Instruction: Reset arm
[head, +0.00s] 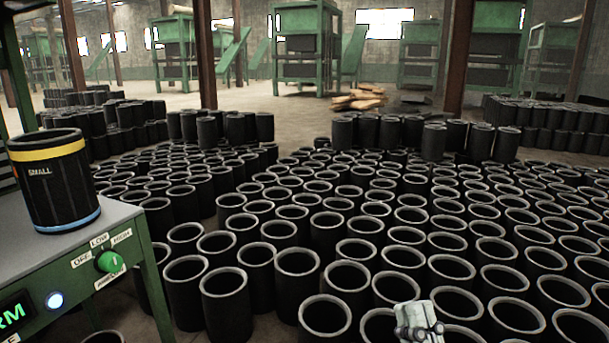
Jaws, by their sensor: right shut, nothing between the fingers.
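My right gripper (419,327) shows at the bottom edge, right of centre, as a pale block with dark finger parts. It is shut and empty, with black rubber sleeves (324,318) behind and around it in the picture. I cannot tell its height above them. My left gripper is not in view. A black sleeve marked SMALL (62,193), with a yellow band and a blue band, stands upright on the table at the left.
The green-framed table (130,243) has a green knob (110,262) and a lit button (55,300) on its front. Upright sleeves cover most of the floor. Green machines (305,45) and brown posts (203,55) stand behind. Bare floor shows at the back.

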